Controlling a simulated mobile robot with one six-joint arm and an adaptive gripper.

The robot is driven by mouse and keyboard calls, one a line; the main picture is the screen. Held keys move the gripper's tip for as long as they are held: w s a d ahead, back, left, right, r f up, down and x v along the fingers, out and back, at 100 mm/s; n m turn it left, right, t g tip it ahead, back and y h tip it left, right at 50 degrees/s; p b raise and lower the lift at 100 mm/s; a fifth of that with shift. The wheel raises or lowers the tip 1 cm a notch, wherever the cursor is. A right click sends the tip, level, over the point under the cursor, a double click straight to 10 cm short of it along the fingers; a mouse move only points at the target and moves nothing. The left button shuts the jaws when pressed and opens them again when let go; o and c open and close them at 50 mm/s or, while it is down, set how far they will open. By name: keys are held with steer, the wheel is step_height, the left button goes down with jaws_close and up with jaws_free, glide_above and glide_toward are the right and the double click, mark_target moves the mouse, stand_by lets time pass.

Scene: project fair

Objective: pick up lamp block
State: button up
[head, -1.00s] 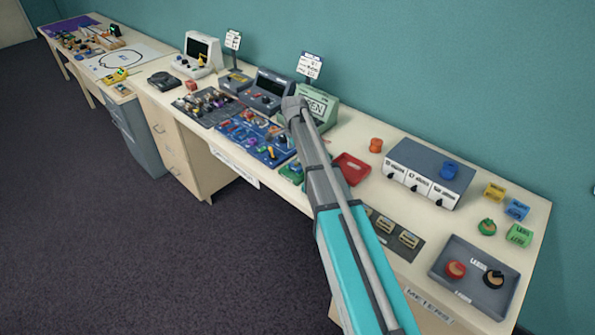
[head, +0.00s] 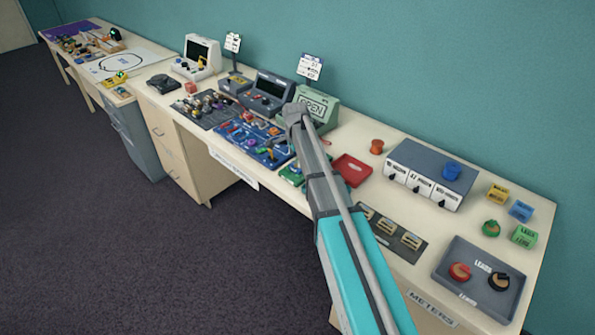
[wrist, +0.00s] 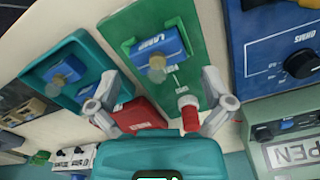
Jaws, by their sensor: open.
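A blue block marked LAMP (wrist: 157,45), with a round bulb-like knob on it, sits on a green board (wrist: 187,20) in the wrist view. My gripper (wrist: 160,76) is open and empty, its two fingers spread to the left and right of the lamp block's line, apart from the block. In the head view, part of a green board (head: 290,173) shows beside my arm.
A red tray (head: 352,170) and a red-and-white cylinder (wrist: 189,113) are near the fingers. A blue meter (wrist: 275,55) and a pale green OPEN box (head: 318,108) stand close by.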

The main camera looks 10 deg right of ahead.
mark_target(296, 164)
steer(key=shift+f+b, duration=1.4)
steer(key=shift+f, duration=0.25)
steer(key=c, duration=1)
steer(key=shift+o, duration=0.2)
steer(key=shift+r, duration=0.2)
step_height(296, 164, up, 2)
steer(key=p, duration=0.2)
steer(key=shift+r+p, duration=0.15)
steer(key=shift+p, duration=0.25)
steer(key=s+r+p, duration=1)
steer(key=s, duration=0.4)
steer(key=shift+r, duration=0.2)
